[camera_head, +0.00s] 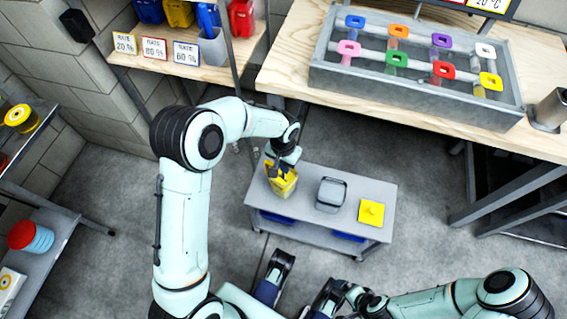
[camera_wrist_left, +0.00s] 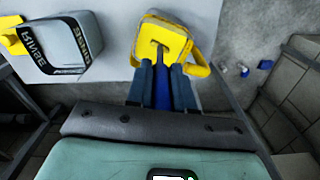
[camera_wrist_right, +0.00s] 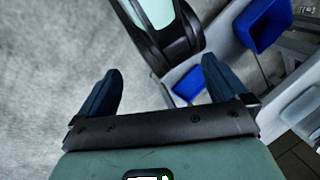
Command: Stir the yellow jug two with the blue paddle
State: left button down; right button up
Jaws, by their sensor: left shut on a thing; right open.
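The yellow jug (camera_head: 282,186) stands on the small grey cart (camera_head: 300,205), at its left end. In the left wrist view the jug (camera_wrist_left: 166,37) shows from above, with its handle to the right. My left gripper (camera_wrist_left: 162,80) is shut on the blue paddle (camera_wrist_left: 162,92), whose shaft reaches into the jug's opening. The paddle's lower end is hidden inside the jug. In the head view my left gripper (camera_head: 283,163) is right above the jug. My right gripper (camera_wrist_right: 162,78) is open and empty, over the floor by the cart.
A grey container (camera_head: 331,194) and a flat yellow piece (camera_head: 371,212) stand on the cart, right of the jug. Blue bins (camera_head: 348,237) sit beneath. The shelf holds rate signs (camera_head: 155,48) and a grey holder (camera_head: 213,50). The workbench (camera_head: 290,60) carries a tray of coloured handles.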

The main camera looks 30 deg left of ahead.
pick_arm(q)
jog(key=shift+r+p, duration=1.1)
jog(key=shift+r, duration=0.5)
jog(key=shift+r+p, duration=1.2)
jog(key=shift+r, duration=0.55)
jog(key=shift+r+p, duration=1.95)
jog(key=shift+r, duration=0.7)
pick_arm(e)
jog(key=s+a+r+g, duration=0.1)
jog(key=s+r+g, duration=0.1)
jog(key=s+r, duration=0.3)
jog(key=shift+s+a+r+y, duration=0.35)
jog(key=shift+r+y, duration=0.05)
jog(key=shift+r, duration=1.05)
pick_arm(q)
notch_tip(320, 180, up, 5)
jog(key=p, duration=0.3)
pick_arm(e)
jog(key=r, duration=0.1)
jog(key=w+r, duration=0.1)
jog(key=r, duration=0.1)
jog(key=shift+r, duration=0.3)
